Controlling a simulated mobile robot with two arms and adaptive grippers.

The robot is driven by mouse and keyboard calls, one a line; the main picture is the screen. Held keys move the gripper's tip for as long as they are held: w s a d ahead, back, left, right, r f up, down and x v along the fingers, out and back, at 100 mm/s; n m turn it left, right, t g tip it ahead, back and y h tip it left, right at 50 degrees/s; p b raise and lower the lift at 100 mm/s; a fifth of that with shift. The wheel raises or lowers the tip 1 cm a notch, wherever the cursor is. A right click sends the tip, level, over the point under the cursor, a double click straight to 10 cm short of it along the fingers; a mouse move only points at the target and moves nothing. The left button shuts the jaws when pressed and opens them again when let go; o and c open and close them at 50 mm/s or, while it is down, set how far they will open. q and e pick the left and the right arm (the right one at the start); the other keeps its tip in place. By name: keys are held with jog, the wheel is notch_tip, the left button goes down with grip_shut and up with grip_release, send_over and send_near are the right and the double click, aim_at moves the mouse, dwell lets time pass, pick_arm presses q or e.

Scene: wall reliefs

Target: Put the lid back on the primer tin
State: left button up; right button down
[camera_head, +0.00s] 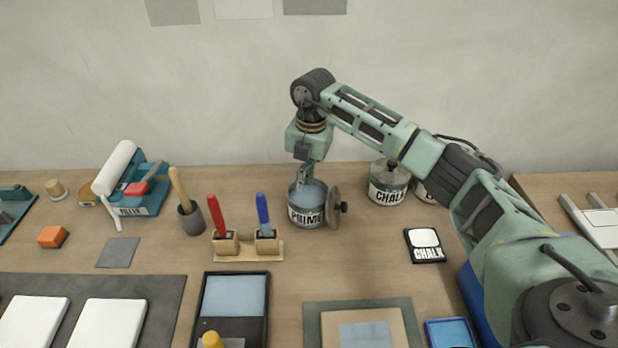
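The primer tin (305,217), a grey can labelled "PRIME", stands open on the bench with pale blue paint showing inside. Its round brown-grey lid (333,205) with a dark knob stands on edge, tilted, at the tin's right side; whether it touches the tin is unclear. My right gripper (304,182) points down at the tin's mouth, left of the lid. Its fingertips overlap the back rim in the picture, and their gap is too small to judge. My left gripper is out of view.
A chalk tin (388,188) stands behind right, partly beneath my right arm. A wooden holder (240,254) with red- and blue-handled tools is front left of the primer tin. A chalk card (425,246) lies right. Bare bench lies between card and lid.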

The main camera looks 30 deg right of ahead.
jog(key=shift+w+a+r, duration=0.2)
jog(key=shift+w+a, duration=0.4)
jog(key=shift+w, duration=0.05)
jog(key=shift+w+a+r, duration=0.25)
jog(key=shift+w+a, duration=0.3)
jog(key=shift+w, duration=0.05)
jog(key=shift+w+a+r, duration=0.2)
jog(key=shift+w+a, duration=0.4)
jog(key=shift+w, duration=0.05)
dwell(0.8)
jog(key=w+a+r, duration=0.4)
jog(key=w, duration=0.1)
jog(key=shift+w+a, duration=0.15)
jog(key=shift+a, duration=0.05)
dwell(4.6)
